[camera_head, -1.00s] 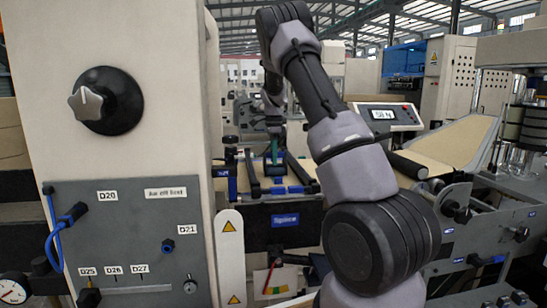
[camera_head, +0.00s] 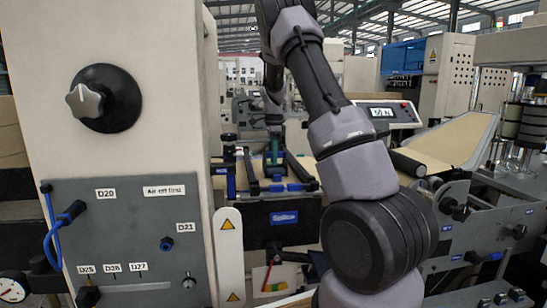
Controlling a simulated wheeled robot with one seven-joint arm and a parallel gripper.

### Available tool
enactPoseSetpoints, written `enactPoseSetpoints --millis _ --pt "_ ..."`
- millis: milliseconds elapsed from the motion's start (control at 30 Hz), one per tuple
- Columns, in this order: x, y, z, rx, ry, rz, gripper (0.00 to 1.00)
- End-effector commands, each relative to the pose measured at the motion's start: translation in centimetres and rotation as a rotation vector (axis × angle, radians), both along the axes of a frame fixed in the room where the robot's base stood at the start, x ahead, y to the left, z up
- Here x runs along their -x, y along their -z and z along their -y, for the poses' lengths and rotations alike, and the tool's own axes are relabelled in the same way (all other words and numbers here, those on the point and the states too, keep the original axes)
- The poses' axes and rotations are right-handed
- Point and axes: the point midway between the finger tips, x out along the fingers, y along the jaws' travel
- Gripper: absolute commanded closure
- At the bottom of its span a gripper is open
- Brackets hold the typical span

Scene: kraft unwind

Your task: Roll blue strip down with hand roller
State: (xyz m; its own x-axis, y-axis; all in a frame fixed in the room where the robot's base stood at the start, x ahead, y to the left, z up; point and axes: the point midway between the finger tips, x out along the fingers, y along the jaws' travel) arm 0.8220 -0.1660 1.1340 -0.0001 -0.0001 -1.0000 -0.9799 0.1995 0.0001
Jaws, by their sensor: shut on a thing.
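My gripper (camera_head: 273,129) points down over the splice table, small and far off in the view. It is shut on a slim teal upright thing, which looks like the handle of the hand roller (camera_head: 274,150). The roller's lower end is at or just above the table; contact is too small to tell. Blue pieces (camera_head: 278,187) lie across the near part of the table (camera_head: 255,207), between dark side bars. I cannot tell which of them is the blue strip, and my arm hides the table's right side.
A beige machine cabinet (camera_head: 150,30) with a black knob (camera_head: 106,98) and grey panel (camera_head: 140,225) stands close on the left. A kraft web (camera_head: 455,140), a display box (camera_head: 390,113) and rollers lie to the right. A white guard plate (camera_head: 229,250) stands in front.

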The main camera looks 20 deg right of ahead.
Motion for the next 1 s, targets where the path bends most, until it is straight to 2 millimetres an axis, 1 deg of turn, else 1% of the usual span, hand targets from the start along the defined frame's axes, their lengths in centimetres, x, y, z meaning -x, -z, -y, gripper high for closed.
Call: enactPoseSetpoints --millis 567,867,1000 --pt "1.8 0.1 -0.4 0.0 -0.001 -0.001 1.0" --pt "1.9 0.1 -0.4 0.0 0.0 -0.001 1.0" --pt "1.8 -0.7 -0.4 -0.001 0.0 0.001 1.0"
